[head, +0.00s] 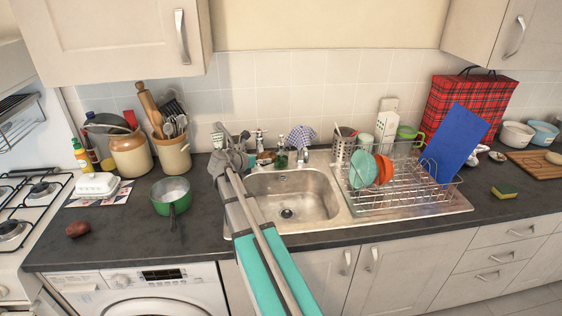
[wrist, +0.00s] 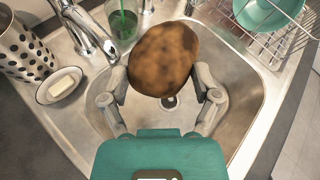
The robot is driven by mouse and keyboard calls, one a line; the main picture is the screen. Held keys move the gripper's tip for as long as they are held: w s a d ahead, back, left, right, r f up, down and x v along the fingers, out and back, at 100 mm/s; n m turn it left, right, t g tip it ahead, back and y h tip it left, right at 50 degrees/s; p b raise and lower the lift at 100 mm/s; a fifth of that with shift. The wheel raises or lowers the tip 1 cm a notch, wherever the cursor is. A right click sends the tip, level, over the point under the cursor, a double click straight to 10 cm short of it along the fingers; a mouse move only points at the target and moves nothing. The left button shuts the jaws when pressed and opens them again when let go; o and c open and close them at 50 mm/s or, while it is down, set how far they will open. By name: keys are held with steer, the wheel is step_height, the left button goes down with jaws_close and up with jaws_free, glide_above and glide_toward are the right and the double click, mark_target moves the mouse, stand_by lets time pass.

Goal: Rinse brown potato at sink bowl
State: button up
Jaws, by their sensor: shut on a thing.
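The brown potato (wrist: 164,59), mottled with dark patches, sits between the two fingers of my gripper (wrist: 164,84) in the wrist view. My gripper is shut on it. The potato is over the steel sink bowl (wrist: 238,116), with the drain partly showing below it. In the head view my gripper (head: 237,152) is by the back left of the sink bowl (head: 320,187); I cannot make out the potato there. A chrome tap (wrist: 93,33) stands left of the potato in the wrist view. No running water shows.
A dish rack (head: 405,195) with plates and a blue board (head: 458,143) stands right of the bowl. A soap dish (wrist: 59,86) and dotted cup (wrist: 22,48) are beside the tap. A green saucepan (head: 172,195) and reddish-brown lump (head: 77,229) are on the left counter.

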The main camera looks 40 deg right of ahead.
steer(key=shift+d, duration=0.1)
steer(key=shift+d+f+m+y+p, duration=0.15)
steer(key=shift+d+m+y+p, duration=0.25)
steer(key=shift+d, duration=0.3)
steer(key=d+f+m+g+y+p, duration=0.2)
steer(key=d+f+y+p, duration=0.1)
steer(key=d+y+p, duration=0.2)
steer(key=shift+s+d+f+m+g+y, duration=0.3)
steer(key=shift+d+g+y, duration=0.1)
steer(key=shift+d+y, duration=0.75)
steer(key=shift+f, duration=0.15)
step_height(320, 180, down, 19)
steer(key=b, duration=1.9)
steer(key=shift+r, duration=0.2)
steer(key=shift+r, duration=0.1)
stand_by(1.9)
